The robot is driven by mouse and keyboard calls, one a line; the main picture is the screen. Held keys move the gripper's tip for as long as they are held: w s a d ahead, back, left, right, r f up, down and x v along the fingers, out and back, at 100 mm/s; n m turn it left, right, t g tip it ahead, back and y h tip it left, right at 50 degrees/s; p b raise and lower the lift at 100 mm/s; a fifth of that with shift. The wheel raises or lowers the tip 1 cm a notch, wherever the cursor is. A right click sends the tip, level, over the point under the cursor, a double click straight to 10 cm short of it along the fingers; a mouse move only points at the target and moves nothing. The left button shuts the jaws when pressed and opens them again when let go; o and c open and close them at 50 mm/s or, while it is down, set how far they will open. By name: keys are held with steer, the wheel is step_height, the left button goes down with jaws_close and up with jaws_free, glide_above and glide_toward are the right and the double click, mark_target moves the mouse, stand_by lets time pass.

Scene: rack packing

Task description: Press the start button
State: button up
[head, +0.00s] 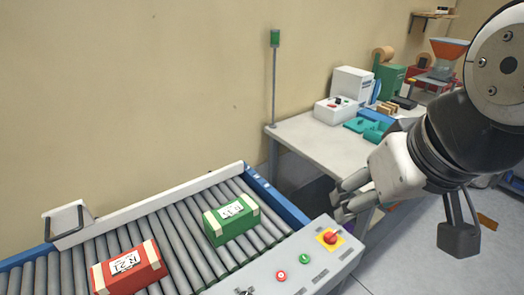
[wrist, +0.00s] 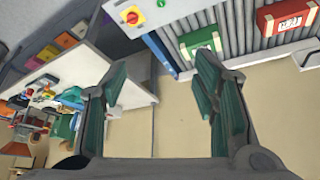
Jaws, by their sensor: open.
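A grey control panel (head: 262,268) stands at the front edge of the roller conveyor. It carries a green button (head: 305,258), a red button (head: 281,276) to its left, and a red mushroom knob on a yellow plate (head: 331,238) to its right. No label is readable on the buttons. My gripper (head: 338,200) is open and empty, up and right of the panel and apart from it. In the wrist view, its fingers (wrist: 163,72) are spread, and the red knob (wrist: 132,16) and green button (wrist: 161,3) show at the top edge.
A green box (head: 231,217) and a red box (head: 127,268) lie on the conveyor rollers (head: 180,240). A signal pole with a green lamp (head: 275,38) stands by the wall. A grey table (head: 310,140) holds a white machine and teal trays. The space above the panel is clear.

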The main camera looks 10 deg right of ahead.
steer(key=shift+s+a, duration=0.1)
steer(key=shift+a, duration=0.1)
steer(key=shift+c, duration=0.3)
jaws_close()
stand_by(0.8)
